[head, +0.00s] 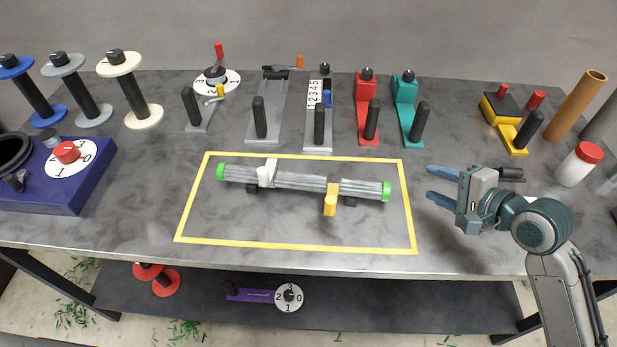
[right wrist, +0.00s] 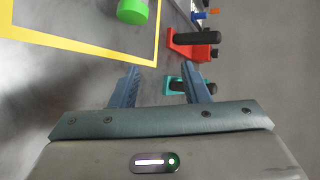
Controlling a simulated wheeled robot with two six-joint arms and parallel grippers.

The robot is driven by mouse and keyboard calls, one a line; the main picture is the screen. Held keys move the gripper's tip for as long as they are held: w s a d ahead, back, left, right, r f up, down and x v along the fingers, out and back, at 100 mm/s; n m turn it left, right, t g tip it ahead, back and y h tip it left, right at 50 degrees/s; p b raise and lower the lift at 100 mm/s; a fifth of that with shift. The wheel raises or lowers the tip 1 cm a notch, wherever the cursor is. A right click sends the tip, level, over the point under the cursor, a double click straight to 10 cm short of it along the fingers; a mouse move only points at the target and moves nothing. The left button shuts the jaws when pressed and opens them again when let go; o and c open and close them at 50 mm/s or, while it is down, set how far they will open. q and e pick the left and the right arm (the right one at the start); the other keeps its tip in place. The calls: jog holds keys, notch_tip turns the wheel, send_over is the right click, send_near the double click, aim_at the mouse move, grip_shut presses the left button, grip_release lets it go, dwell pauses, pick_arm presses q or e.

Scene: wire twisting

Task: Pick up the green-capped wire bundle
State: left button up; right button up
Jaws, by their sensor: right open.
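The wire bundle (head: 305,182) is a grey ribbed rod with bright green caps on both ends. It lies within the yellow rectangle on the table, with a white clamp (head: 267,173) and a yellow clamp (head: 330,198) on it. Its right green cap also shows in the right wrist view (right wrist: 132,11), at the top. My right gripper (head: 428,183) is open and empty, to the right of the bundle and just outside the yellow outline, apart from the bundle. Its two blue fingers also show in the right wrist view (right wrist: 160,87). My left gripper is out of view.
A red tool (head: 367,110) and a teal tool (head: 407,108) stand behind the bundle. A yellow-black tool (head: 507,120), a brown tube (head: 576,105) and a red-lidded jar (head: 578,165) are at right. Spools and a purple box (head: 60,185) are at left. The yellow outline's front area is clear.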

jog(key=m+y, duration=0.2)
send_near(377, 193)
jog(key=shift+g+h, duration=0.3)
jog(key=shift+g, duration=0.2)
jog(key=shift+r+x, duration=0.2)
jog(key=shift+x, duration=2.5)
jog(key=shift+r+x, duration=0.2)
jog(key=shift+x, duration=2.55)
jog(key=shift+w, duration=0.15)
jog(key=c, duration=0.9)
notch_tip(377, 193, up, 9)
jog(key=shift+f, duration=4.4)
